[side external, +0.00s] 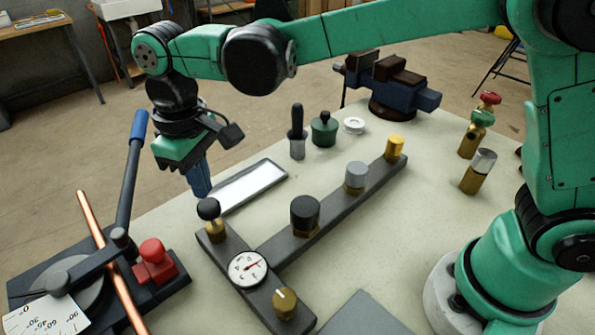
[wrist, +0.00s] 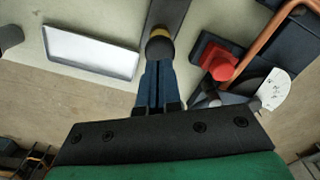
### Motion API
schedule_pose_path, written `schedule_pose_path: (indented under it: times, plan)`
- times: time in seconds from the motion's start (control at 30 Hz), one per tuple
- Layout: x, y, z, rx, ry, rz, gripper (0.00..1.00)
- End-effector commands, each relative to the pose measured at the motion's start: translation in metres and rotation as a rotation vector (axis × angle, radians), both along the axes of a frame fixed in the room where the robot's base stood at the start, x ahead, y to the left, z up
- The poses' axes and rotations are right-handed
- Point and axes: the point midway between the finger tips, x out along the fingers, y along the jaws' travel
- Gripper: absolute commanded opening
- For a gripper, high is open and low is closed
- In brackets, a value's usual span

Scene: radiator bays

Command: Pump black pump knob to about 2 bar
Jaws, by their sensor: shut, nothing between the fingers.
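The black pump knob (side external: 208,208) is a round black ball on a brass fitting at the left end of a dark grey manifold bar (side external: 270,246). It also shows in the wrist view (wrist: 159,49), right at the fingertips. A round white gauge (side external: 247,268) with a red needle sits on the bar; its numbers are too small to read. My gripper (side external: 203,192) has its blue fingers shut and empty, pointing down just above and behind the knob. The fingers (wrist: 157,88) overlap the knob's near side in the wrist view; I cannot tell whether they touch it.
A brass knob (side external: 285,302) and a large black cap (side external: 305,214) are also on the manifold. A white-topped tray (side external: 250,186) lies behind it. A pipe bender with blue-handled lever (side external: 133,160), red block (side external: 154,262) and copper pipe (side external: 112,262) stands close on the left.

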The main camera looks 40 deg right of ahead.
Motion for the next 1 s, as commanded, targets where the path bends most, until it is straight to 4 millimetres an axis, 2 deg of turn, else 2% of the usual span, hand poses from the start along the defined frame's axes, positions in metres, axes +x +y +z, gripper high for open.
schedule_pose_path:
  times: [0.57,1.0]
  plan:
    - [0.0,0.0,-0.001,0.0,0.0,0.0,0.0]
    - [0.0,0.0,-0.019,0.0,0.0,0.0,0.0]
